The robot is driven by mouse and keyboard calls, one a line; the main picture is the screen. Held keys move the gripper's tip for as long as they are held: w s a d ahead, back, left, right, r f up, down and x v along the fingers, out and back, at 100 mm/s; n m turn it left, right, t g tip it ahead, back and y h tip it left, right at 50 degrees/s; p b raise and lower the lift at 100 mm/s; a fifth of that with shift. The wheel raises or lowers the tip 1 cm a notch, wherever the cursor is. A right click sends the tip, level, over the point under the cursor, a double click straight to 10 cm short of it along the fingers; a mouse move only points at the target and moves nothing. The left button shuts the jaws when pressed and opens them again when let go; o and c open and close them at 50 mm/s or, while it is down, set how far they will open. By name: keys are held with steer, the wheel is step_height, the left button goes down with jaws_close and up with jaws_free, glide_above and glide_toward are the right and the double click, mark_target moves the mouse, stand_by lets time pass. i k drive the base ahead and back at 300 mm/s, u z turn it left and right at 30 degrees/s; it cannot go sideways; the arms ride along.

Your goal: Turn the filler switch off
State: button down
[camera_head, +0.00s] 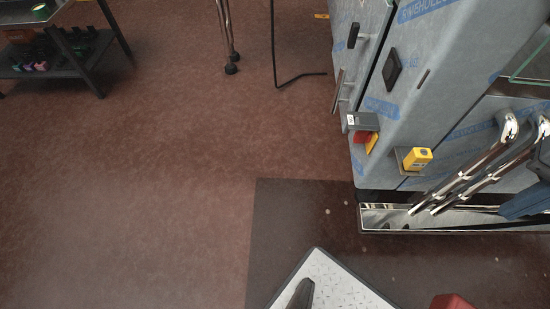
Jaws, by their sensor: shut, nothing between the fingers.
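The filler (440,75) stands at the upper right, a tall grey cabinet wrapped in film with blue printed lettering. A red and yellow switch (365,138) sits on its front corner, under a small grey bracket (360,121). The red part is on the left and the yellow part on the right; its exact setting is too small to tell. I cannot tell which of the two is the task's switch. My gripper is not in view.
Shiny metal tubes (478,175) stick out at the right of the filler. A dark shelf (65,60) stands at the upper left. Thin metal legs (228,40) and a bent black rod (277,60) stand at the top. The brown floor (150,190) at left is clear.

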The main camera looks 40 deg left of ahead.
mark_target(360, 136)
steer(key=u, duration=0.4)
steer(key=k, duration=0.5)
steer(key=u, duration=0.1)
steer(key=i, duration=0.85)
steer(key=z, duration=1.5)
steer(key=k, duration=0.75)
steer(key=u, duration=1.65)
